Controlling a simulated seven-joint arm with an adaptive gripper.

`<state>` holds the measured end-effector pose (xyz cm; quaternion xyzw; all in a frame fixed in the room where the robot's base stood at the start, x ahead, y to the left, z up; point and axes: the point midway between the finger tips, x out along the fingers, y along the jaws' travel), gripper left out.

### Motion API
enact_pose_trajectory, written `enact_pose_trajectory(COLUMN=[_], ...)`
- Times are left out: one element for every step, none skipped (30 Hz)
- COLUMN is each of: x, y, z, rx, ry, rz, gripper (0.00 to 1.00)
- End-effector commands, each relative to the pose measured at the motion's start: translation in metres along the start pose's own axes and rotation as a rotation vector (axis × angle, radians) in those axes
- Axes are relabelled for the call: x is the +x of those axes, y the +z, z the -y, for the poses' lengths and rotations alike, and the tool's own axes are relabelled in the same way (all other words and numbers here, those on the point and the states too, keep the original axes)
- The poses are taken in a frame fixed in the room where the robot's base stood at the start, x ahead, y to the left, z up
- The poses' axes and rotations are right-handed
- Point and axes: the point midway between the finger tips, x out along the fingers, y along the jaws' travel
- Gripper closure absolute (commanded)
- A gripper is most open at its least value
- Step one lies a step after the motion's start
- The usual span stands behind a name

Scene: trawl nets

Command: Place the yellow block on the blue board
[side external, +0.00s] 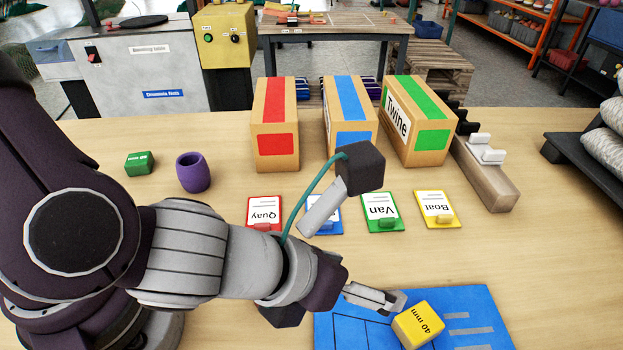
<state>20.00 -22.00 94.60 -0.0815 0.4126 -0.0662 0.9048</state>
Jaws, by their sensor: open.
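The yellow block (418,326), marked "40 mm", shows at the bottom of the view. It appears to rest on the blue board (478,304), turned at an angle to the board's edges. The board is a flat blue sheet with dark lines on its left part and grey bars on its right; its near edge is cut off by the frame. My gripper (398,302) is open, with its fingertips close to the upper left side of the block. I cannot tell whether a fingertip touches the block. The far finger is partly hidden.
Red, blue and green striped cartons (275,126) stand at the back. Quay, blue, Van and Boat cards (383,213) lie before them. A green block (139,163) and purple cup (193,172) stand left. A wooden rack (487,180) stands right. The table's right front is clear.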

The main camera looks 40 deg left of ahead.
Motion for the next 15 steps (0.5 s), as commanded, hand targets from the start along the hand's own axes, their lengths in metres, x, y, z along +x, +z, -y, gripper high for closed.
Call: enact_pose_trajectory(x=[-0.005,-0.009,-0.018,-0.026,-0.036,-0.050,-0.061,-0.071,-0.085,-0.094,-0.102,-0.111,-0.117,-0.121,-0.125], y=[0.026,0.039,0.053,0.061,0.067,0.072,0.073,0.073,0.070,0.068,0.065,0.061,0.058,0.056,0.053], z=[-0.025,-0.043,-0.068,-0.086,-0.104,-0.126,-0.141,-0.153,-0.167,-0.175,-0.181,-0.187,-0.190,-0.192,-0.194], rx=[-0.290,-0.504,-0.809,-1.039,-1.270,-1.573,-1.791,-1.997,-2.245,-2.410,-2.554,-2.714,-2.809,-2.885,-2.961], ry=[0.058,0.100,0.153,0.190,0.223,0.261,0.286,0.303,0.321,0.330,0.335,0.338,0.339,0.338,0.338], rz=[0.004,0.004,0.012,0.021,0.037,0.064,0.089,0.115,0.152,0.179,0.203,0.235,0.254,0.270,0.287], gripper=[0.31,0.31,0.31,0.31,0.31,0.31,0.31,0.31,0.31,0.31,0.31,0.31,0.31,0.31,0.31])
